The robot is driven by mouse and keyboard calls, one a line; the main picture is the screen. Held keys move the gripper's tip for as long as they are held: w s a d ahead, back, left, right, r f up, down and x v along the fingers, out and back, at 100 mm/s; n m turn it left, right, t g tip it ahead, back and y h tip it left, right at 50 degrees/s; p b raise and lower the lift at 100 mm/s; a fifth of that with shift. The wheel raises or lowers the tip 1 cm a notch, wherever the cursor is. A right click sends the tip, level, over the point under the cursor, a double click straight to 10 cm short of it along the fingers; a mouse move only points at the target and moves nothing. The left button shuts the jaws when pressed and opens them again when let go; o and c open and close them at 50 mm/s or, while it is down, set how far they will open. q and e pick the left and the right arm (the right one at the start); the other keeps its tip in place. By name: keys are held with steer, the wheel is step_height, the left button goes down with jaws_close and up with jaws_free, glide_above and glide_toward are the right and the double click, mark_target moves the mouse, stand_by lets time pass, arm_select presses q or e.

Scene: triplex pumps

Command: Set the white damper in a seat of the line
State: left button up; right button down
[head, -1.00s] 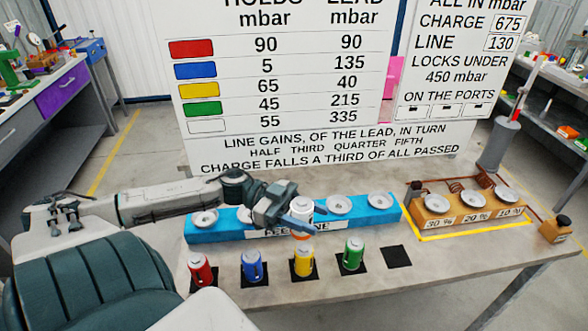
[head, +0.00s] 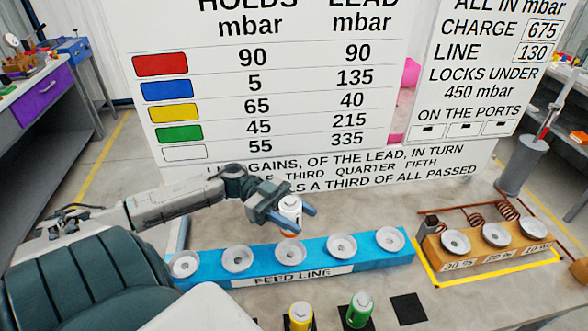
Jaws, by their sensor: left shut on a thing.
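The white damper (head: 290,217) is held upright between the fingers of my left gripper (head: 289,214). The gripper is shut on it. In the head view it shows just above the middle seat (head: 290,252) of the blue feed line (head: 212,275). Its lower end meets that seat's far rim in the picture; I cannot tell whether they touch. The other seats, such as the far-left one (head: 184,264) and the far-right one (head: 392,239), look empty. My right gripper is not in view.
A yellow damper (head: 301,316) and a green damper (head: 359,310) stand in front of the line, beside an empty black pad (head: 408,308). An orange block (head: 470,252) with three ports stands at right within yellow tape. A large sign board (head: 300,100) rises behind.

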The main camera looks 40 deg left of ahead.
arm_select(q)
steer(key=f, duration=0.2)
steer(key=f+p, duration=0.1)
steer(key=f, duration=0.5)
steer(key=shift+s+d+p, duration=0.25)
steer(key=shift+p, duration=0.1)
steer(key=shift+s+d+f, duration=0.1)
steer(key=shift+s+f, duration=0.05)
steer(key=shift+f, duration=0.1)
steer(key=shift+f, duration=0.25)
steer(key=o, duration=1.2)
steer(key=shift+r, duration=0.1)
